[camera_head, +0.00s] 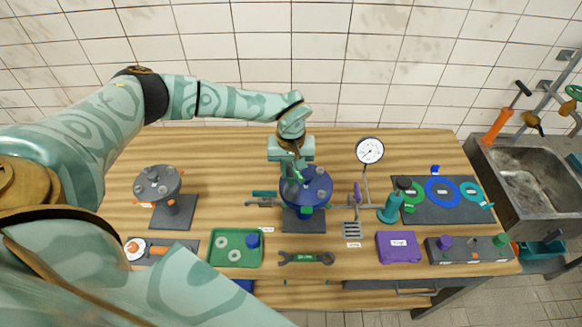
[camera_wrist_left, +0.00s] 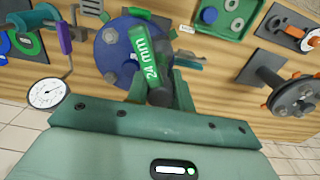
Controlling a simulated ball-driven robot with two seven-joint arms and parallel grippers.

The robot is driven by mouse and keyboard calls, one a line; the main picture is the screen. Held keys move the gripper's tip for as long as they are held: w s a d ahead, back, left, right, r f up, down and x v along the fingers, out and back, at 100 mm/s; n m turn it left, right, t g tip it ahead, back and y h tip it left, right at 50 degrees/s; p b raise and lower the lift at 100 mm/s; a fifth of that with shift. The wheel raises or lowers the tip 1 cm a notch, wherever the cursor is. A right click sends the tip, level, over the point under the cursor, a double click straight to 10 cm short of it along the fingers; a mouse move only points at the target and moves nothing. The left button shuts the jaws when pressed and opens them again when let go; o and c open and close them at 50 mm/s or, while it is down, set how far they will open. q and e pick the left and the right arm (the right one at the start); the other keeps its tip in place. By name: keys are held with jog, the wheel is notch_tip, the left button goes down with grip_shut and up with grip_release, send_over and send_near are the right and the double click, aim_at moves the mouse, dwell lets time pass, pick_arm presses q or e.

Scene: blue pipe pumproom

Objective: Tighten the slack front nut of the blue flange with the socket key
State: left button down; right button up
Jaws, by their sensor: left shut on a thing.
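The blue flange (camera_head: 320,187) stands on a dark plate mid-bench, with several grey nuts on its top face. In the left wrist view the flange (camera_wrist_left: 110,62) lies just beyond the fingers. My left gripper (camera_head: 291,178) is over the flange's left part, shut on the socket key. The socket key (camera_wrist_left: 146,52) has a green band marked 24 mm and a dark end between the fingers. The key and gripper hide part of the flange, and I cannot tell whether the socket is on a nut. My right gripper is not in view.
A grey flange (camera_head: 158,182) stands left. In front lie a green tray (camera_head: 236,262), a spanner (camera_head: 306,258) and a purple box (camera_head: 398,247). A dial gauge (camera_head: 369,150) rises right of the blue flange. A dark mat (camera_head: 440,214) holds rings; a sink (camera_head: 520,165) is far right.

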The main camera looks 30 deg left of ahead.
pick_arm(q)
jog(key=shift+r+p, duration=0.4)
jog(key=shift+p, duration=0.05)
jog(key=shift+r+p, duration=1.6)
jog(key=shift+r, duration=0.15)
